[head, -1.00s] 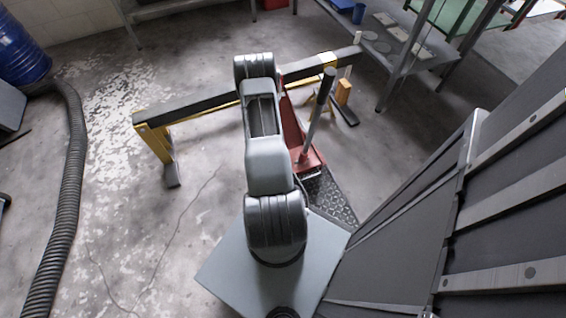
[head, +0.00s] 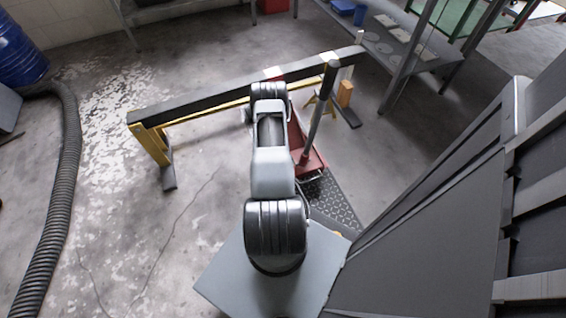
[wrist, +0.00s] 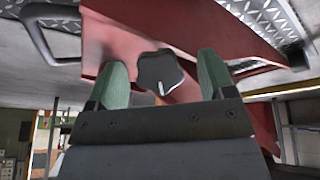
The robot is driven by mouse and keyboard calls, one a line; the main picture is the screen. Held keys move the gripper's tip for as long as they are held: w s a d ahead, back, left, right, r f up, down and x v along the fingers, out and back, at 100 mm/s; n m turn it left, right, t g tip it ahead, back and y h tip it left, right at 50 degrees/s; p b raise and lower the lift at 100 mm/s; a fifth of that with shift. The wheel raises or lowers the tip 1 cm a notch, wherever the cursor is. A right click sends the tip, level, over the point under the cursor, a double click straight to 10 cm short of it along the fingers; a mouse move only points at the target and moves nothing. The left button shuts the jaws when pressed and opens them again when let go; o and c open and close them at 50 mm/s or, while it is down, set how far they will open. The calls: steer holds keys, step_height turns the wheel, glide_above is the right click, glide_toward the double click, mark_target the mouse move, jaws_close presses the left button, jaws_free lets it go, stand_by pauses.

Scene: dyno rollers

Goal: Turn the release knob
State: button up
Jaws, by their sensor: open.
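The release knob is a dark lobed knob (wrist: 159,73) with a pale mark at its lower edge, set on a red metal body (wrist: 150,30) in the wrist view. My gripper (wrist: 162,78) is open, with one green fingertip on each side of the knob in the picture. Gaps show between the knob and both fingers; I cannot tell how deep the fingers reach around it. In the head view the red jack (head: 309,160) with its upright dark handle stands right of my arm. My arm hides the gripper and the knob there.
A long dark beam on yellow legs (head: 190,104) stands across the floor beyond my arm. A metal shelf (head: 390,45) is at the upper right. A black ribbed hose (head: 68,170) lies at left. The floor between hose and beam is clear.

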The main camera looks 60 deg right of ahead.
steer(key=shift+a, duration=0.1)
steer(key=c, duration=0.9)
